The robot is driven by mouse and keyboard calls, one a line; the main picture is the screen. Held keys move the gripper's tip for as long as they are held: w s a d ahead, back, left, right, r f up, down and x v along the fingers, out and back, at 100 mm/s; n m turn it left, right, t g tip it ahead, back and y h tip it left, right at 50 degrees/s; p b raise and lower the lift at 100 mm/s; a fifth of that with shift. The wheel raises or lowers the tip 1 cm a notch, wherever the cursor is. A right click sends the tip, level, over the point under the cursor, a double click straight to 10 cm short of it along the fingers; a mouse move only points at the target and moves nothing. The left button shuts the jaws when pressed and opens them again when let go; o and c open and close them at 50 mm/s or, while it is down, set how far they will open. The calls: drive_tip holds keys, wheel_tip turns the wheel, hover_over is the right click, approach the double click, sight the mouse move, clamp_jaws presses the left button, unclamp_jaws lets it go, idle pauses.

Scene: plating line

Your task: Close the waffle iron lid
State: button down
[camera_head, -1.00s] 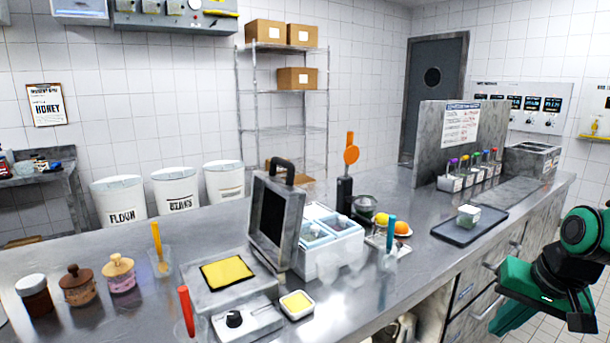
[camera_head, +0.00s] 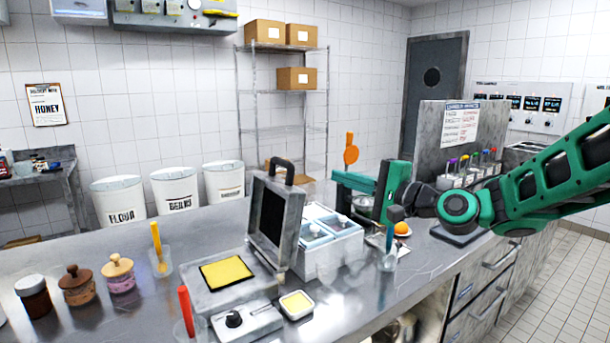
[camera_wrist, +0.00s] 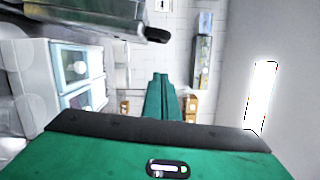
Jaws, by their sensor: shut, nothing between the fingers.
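The waffle iron (camera_head: 205,297) stands on the steel counter with a yellow square (camera_head: 227,272) on its lower plate. Its lid (camera_head: 275,222) is raised nearly upright, dark inner face to the left, with a black handle (camera_head: 282,167) on top. In the wrist view the lid (camera_wrist: 85,10) and its handle (camera_wrist: 157,35) show at the upper left. My gripper (camera_head: 338,185) is shut and empty, its fingers pointing left toward the lid's back side, apart from it. The fingers also show in the wrist view (camera_wrist: 162,97).
A white bin with blue-lidded compartments (camera_head: 305,265) stands right behind the lid, below and left of my gripper. An orange-topped utensil (camera_head: 351,154) rises behind my fingers. A small dish (camera_head: 297,305), a control box (camera_head: 246,321) and several jars stand around the iron.

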drive_tip(key=w+a, duration=0.2)
drive_tip(key=a, duration=0.6)
drive_tip(key=shift+w+a+r, duration=0.2)
drive_tip(key=shift+w+r, duration=0.1)
drive_tip(key=shift+w, duration=0.1)
